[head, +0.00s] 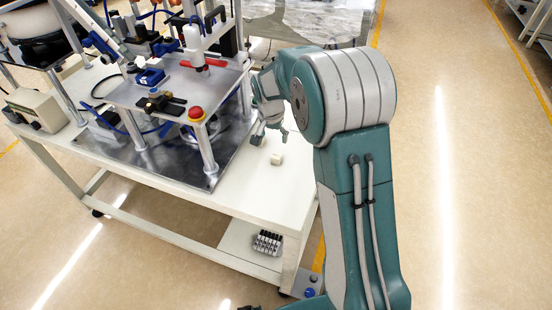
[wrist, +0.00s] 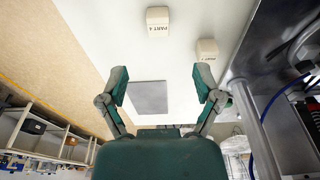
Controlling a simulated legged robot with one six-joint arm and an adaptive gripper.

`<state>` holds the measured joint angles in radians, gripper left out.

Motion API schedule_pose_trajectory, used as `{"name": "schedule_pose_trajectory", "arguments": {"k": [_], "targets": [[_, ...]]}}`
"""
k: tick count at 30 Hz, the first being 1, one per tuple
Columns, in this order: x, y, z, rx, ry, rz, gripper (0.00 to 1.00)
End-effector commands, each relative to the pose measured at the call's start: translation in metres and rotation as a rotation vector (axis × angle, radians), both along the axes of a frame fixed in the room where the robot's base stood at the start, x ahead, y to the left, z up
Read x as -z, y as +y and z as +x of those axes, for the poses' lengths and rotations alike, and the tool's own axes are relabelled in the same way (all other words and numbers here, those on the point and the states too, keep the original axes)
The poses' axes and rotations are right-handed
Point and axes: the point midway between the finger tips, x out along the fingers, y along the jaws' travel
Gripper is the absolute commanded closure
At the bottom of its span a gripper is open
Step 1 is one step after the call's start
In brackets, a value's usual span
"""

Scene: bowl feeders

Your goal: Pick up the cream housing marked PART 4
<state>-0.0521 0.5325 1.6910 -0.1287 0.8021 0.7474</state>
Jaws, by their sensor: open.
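Two cream housings rest on the white table in the wrist view. One housing (wrist: 158,21) is at the top middle, with an upside-down label reading PART and a last character that looks like 4 or A. The other housing (wrist: 207,49) is right of it, beside the metal plate; its label is too small to read surely. My gripper (wrist: 160,82) is open and empty, with both housings beyond its fingertips. In the head view, my gripper (head: 270,137) is low over the table, near one cream housing (head: 277,158). The second housing cannot be made out there.
A metal fixture plate (head: 160,155) with posts and an upper deck stands close left of my gripper. A red button (head: 196,114) sits on the deck corner. A grey square (wrist: 148,97) lies between my fingers in the wrist view. The white tabletop (head: 245,195) is clear toward the front.

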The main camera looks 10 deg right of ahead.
Motion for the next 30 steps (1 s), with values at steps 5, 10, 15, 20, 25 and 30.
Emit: {"name": "schedule_pose_trajectory", "arguments": {"k": [5, 10, 15, 20, 25, 30], "targets": [[0.023, -0.002, 0.003, 0.005, 0.006, 0.000, 0.17], [0.049, -0.004, 0.006, 0.003, 0.003, 0.000, 0.17], [0.061, -0.005, 0.008, 0.003, 0.002, 0.001, 0.17], [0.085, -0.009, 0.009, 0.003, 0.005, 0.000, 0.17], [0.105, -0.011, 0.012, 0.002, 0.003, 0.000, 0.17], [0.108, -0.011, 0.013, 0.002, 0.000, -0.001, 0.17]]}}
